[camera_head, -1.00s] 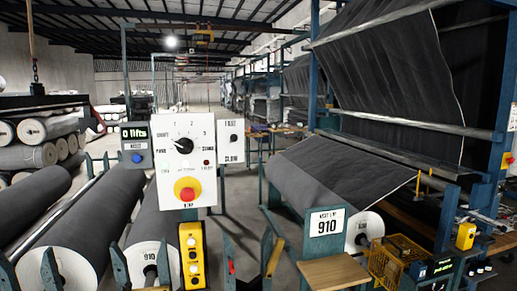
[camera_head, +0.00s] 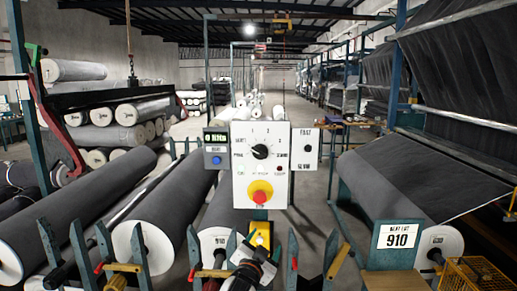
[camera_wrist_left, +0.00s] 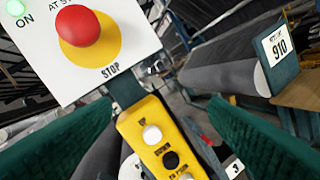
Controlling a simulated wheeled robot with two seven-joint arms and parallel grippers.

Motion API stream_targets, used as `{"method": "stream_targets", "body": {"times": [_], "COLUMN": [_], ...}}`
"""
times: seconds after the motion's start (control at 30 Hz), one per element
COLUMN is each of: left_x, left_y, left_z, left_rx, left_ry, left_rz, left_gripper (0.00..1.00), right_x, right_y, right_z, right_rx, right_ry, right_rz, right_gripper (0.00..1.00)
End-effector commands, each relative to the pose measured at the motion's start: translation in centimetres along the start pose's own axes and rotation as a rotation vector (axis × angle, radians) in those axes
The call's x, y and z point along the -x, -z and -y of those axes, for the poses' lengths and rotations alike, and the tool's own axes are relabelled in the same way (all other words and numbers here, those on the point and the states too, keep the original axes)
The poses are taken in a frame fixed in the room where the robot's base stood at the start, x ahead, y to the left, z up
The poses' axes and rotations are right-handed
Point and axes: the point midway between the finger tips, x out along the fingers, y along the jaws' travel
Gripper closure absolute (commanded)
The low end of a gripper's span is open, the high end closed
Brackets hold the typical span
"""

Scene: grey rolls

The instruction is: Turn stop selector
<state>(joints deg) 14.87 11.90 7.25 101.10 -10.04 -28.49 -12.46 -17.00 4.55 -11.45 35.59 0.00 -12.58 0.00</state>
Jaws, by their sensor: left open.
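The white control panel (camera_head: 276,133) faces me in the middle of the head view. Its black rotary selector knob (camera_head: 260,151) sits in the upper half, ringed by small marks. Below it is a red mushroom button (camera_head: 260,195) on a yellow disc, which the left wrist view also shows (camera_wrist_left: 78,27) with "STOP" printed under it. My left gripper (camera_head: 254,245) is low in front of the panel, below the button, open and empty. Its green fingers stand apart in the wrist view (camera_wrist_left: 155,140). The knob is outside the wrist view. My right gripper is not in view.
A yellow push-button box (camera_wrist_left: 160,140) hangs below the panel, between my fingers in the wrist view. A speed box (camera_head: 305,148) and a display (camera_head: 216,138) flank the panel. Grey rolls (camera_head: 80,210) lie left. A "910" sign (camera_head: 397,235) stands right.

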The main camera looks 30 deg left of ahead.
Motion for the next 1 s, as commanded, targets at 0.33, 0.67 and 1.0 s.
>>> {"method": "stream_targets", "body": {"times": [0.33, 0.67, 1.0], "left_x": [3.8, -0.6, -6.0], "left_y": [-14.8, -16.7, -17.8], "left_z": [-12.5, -14.2, -15.4], "left_rx": [-0.033, -0.033, -0.033], "left_ry": [-0.241, -0.246, -0.246], "left_rz": [0.237, 0.239, 0.240], "left_gripper": [0.31, 0.31, 0.31], "right_x": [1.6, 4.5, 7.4], "right_y": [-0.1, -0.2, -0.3], "right_z": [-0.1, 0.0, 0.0], "right_rx": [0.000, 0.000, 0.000], "right_ry": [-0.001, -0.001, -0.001], "right_rz": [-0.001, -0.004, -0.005], "right_gripper": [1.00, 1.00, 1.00]}}
